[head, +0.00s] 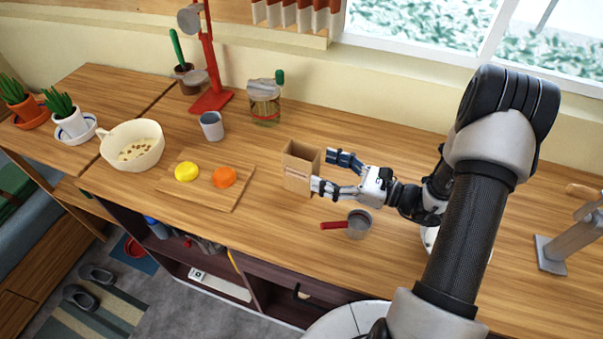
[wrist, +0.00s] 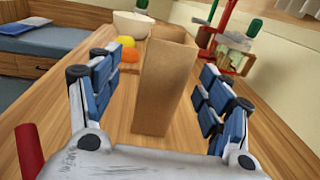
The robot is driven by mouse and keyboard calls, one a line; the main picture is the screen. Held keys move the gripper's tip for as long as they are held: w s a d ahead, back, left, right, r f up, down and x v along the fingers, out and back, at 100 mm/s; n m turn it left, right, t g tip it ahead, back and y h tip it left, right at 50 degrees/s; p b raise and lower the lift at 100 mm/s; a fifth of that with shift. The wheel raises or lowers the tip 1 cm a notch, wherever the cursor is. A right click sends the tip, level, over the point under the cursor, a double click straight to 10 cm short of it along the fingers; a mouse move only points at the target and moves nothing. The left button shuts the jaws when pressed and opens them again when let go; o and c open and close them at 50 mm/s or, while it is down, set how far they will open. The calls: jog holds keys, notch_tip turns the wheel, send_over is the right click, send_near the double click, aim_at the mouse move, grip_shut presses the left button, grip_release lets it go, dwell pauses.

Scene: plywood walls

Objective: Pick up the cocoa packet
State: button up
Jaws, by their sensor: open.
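The cocoa packet (head: 298,168) looks like a brown paper packet with an open top, standing upright on the wooden counter. My gripper (head: 328,172) is open just to its right, with the fingertips level with the packet's near side. In the wrist view the packet (wrist: 164,85) stands between the two blue-padded fingers of my gripper (wrist: 165,85), with a gap on both sides. No finger appears to touch it there. The packet's far side is hidden.
A small pot with a red handle (head: 358,224) stands close in front of my gripper. A cutting board (head: 205,197) with a yellow and an orange item lies left of the packet. Counter right of the jar is clear.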

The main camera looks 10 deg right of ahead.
aim_at(302, 160)
jog(key=shift+x, duration=1.25)
jog(key=x, duration=0.1)
jog(key=b+x, duration=0.1)
jog(key=x, duration=0.1)
jog(key=b+x, duration=0.1)
jog(key=shift+w+d+f, duration=0.1)
jog(key=shift+w+f, duration=0.2)
jog(key=shift+w, duration=0.1)
jog(key=shift+w+a+r, duration=0.1)
jog(key=shift+w+a, duration=0.15)
jog(key=c, duration=1.2)
jog(key=shift+c, duration=0.3)
jog(key=shift+r, duration=0.1)
